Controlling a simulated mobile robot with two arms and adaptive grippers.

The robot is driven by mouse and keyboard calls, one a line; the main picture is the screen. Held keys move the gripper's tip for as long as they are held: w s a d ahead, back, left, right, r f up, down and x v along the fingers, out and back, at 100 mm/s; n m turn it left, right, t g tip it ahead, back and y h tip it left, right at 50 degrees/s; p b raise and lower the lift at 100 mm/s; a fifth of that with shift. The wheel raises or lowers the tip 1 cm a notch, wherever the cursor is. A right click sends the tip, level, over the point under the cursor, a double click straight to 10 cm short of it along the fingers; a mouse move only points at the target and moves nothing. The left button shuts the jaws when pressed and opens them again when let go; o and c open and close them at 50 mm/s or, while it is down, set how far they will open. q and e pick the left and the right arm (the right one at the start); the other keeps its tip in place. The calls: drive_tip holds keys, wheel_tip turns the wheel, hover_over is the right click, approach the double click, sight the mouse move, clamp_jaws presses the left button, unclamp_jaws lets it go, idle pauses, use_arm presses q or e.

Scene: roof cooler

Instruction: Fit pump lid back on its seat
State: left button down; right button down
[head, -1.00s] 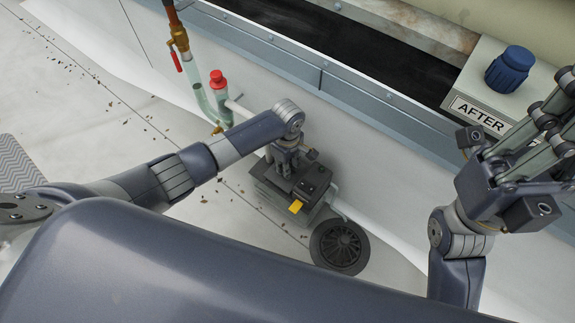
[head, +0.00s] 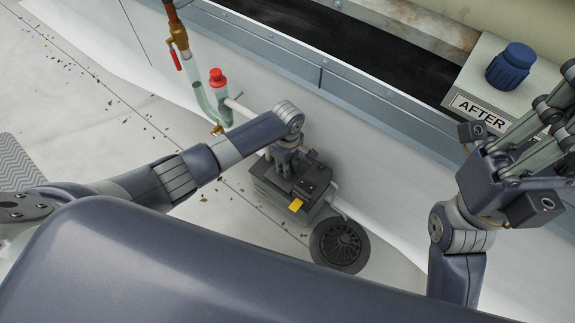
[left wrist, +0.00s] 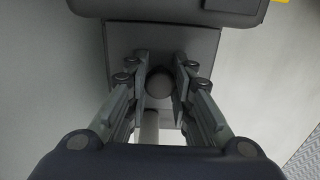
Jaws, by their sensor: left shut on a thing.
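The grey pump box (head: 270,198) sits on the pale roof at the middle of the head view, with a dark top and a yellow tab (head: 296,204) on its near side. My left gripper (head: 285,169) points down onto its top. In the left wrist view, the left gripper's fingers (left wrist: 160,90) are shut around a dark round knob (left wrist: 159,80) on a flat dark lid (left wrist: 200,38). The lid's seat and underside are hidden, so I cannot tell whether it touches. My right gripper (head: 562,108) is open and empty at the right edge, its tips partly cut off.
Behind stand a clear pipe with a red cap (head: 217,77) and a brass valve with a red handle (head: 176,60). A blue knob (head: 511,67) sits on a box labelled AFTER (head: 479,113). Leaf bits litter the left roof.

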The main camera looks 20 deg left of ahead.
use_arm(q)
drive_tip(key=shift+f, duration=0.65)
idle(0.3)
drive_tip(key=c, duration=1.3)
unclamp_jaws()
drive_tip(key=o, duration=0.5)
drive_tip(key=shift+c, duration=0.2)
